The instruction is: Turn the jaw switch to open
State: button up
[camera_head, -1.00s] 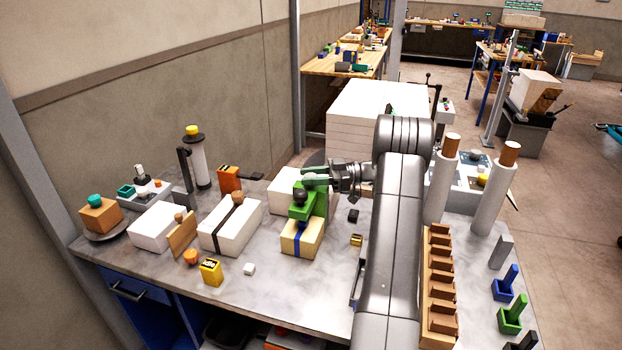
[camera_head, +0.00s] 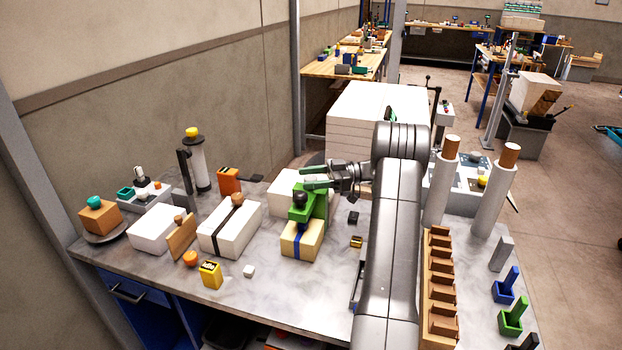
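My gripper (camera_head: 312,177) is at the back middle of the bench. Its two dark green fingers point left with a gap between them, and nothing shows in the gap. Just below the fingers in the picture is a green bracket-shaped part (camera_head: 317,203) with a black knob (camera_head: 299,199). It sits on a cream block with a blue band (camera_head: 302,240). I cannot tell whether the fingers touch the green part. No part is clearly marked as the jaw switch. A small grey panel with coloured controls (camera_head: 150,192) stands at the back left.
White wrapped packs (camera_head: 229,228) lie left of the cream block. A tall white stack (camera_head: 375,115) stands behind the gripper. Two upright rolls (camera_head: 493,195) and a wooden rack (camera_head: 438,285) are to the right. The bench's front middle (camera_head: 290,295) is mostly clear.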

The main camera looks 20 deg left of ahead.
jog(key=b+v, duration=0.1)
jog(key=v, duration=0.6)
jog(key=shift+d+b, duration=0.25)
jog(key=shift+b, duration=0.1)
jog(key=shift+w+a, duration=0.1)
jog(key=p+x, duration=0.2)
jog(key=x, duration=0.6)
jog(key=shift+r, duration=0.1)
jog(key=shift+w+d+m+t+y, duration=0.1)
jog(key=shift+d+m+t+y, duration=0.2)
jog(key=shift+m+t+y, duration=0.35)
jog(key=shift+t, duration=0.45)
jog(key=shift+g+h, duration=0.25)
jog(key=shift+g, duration=0.15)
